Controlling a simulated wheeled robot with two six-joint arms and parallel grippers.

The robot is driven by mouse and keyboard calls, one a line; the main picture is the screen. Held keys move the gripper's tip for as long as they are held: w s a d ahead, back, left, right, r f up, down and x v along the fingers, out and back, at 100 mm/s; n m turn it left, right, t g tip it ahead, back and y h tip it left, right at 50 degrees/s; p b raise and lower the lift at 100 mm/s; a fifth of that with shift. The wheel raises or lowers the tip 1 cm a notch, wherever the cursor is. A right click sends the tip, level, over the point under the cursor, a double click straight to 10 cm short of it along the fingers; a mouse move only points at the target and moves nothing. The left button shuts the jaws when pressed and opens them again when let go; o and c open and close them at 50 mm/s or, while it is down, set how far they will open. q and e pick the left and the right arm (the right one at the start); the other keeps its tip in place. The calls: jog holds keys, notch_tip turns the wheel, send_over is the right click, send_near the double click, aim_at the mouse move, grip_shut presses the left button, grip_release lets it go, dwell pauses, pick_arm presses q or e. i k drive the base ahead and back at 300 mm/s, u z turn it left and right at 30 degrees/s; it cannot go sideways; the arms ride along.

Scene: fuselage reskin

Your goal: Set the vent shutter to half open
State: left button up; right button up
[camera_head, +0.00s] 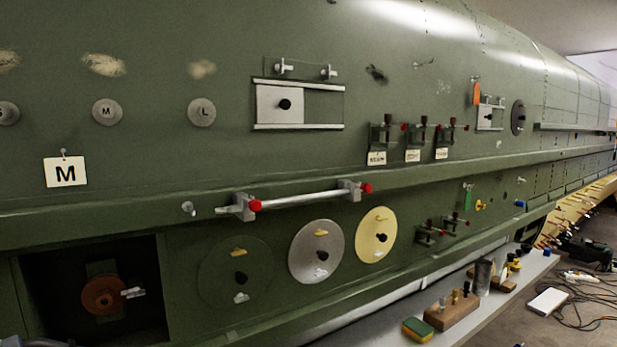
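A light grey sliding plate with a black knob (284,104) sits between two pale horizontal rails on the green fuselage, and it looks like the vent shutter. The plate fills the left part of the rail span. The right part (324,107) shows dark green, and I cannot tell if it is an opening or skin. Two small white latches (282,67) are above the upper rail. A smaller grey plate with a black knob (489,116) sits in a similar frame further right.
A grey handrail (305,198) with red-ended brackets runs below the shutter. Several clamps (413,135) with labels stick out to its right. Round discs (316,251) sit lower down. A bench (395,318) at lower right holds a wooden block and a sponge. Cables lie on the floor.

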aim_at(275, 104)
jog(key=k, duration=0.5)
jog(key=u, duration=0.75)
jog(key=i, duration=0.8)
jog(key=z, duration=1.8)
